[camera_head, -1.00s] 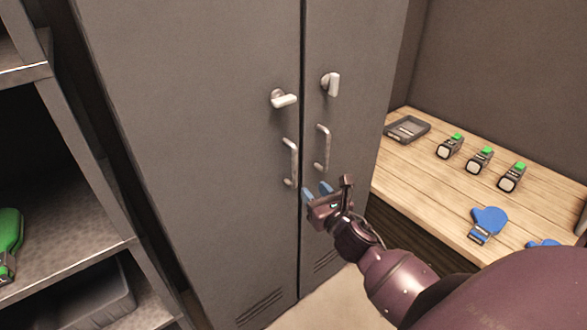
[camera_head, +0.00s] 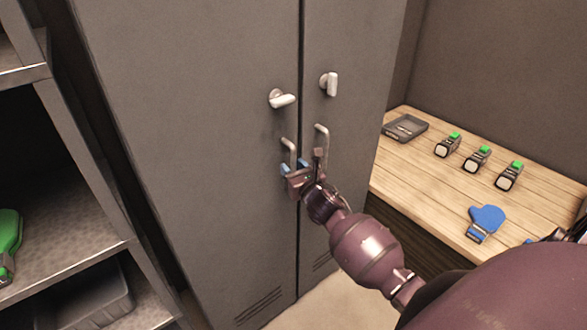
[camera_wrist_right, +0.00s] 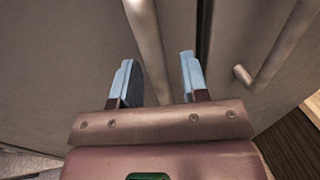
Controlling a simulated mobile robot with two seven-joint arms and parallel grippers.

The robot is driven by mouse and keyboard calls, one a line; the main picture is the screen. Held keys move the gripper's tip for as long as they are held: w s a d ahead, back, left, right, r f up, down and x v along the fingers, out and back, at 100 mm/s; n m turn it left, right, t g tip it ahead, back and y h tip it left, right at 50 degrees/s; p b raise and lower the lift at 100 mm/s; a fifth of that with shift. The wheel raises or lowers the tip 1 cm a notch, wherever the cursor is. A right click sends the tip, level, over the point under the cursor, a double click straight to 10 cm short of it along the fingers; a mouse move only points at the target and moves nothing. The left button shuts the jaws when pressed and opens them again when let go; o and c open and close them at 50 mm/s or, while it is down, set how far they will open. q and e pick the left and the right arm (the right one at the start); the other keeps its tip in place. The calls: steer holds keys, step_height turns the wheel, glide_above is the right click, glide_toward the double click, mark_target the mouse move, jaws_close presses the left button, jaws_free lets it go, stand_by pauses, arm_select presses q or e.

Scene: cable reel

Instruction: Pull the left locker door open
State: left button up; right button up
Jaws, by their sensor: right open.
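The left locker door (camera_head: 190,150) is grey and looks closed, flush with the right locker door (camera_head: 345,60). It carries a turn latch (camera_head: 282,99) lying roughly horizontal and a vertical bar handle (camera_head: 289,150) below it. My right gripper (camera_head: 294,168) is at the lower part of that handle. In the right wrist view its two blue fingertips (camera_wrist_right: 157,78) are open, with the left door's handle (camera_wrist_right: 148,40) running between them. I cannot tell whether they touch it. My left gripper is not in view.
The right door has an upright latch (camera_head: 329,84) and its own bar handle (camera_head: 323,140), close to the right of my gripper. A metal shelf (camera_head: 75,200) stands at left.

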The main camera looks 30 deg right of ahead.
steer(key=shift+c, duration=0.3)
jaws_close()
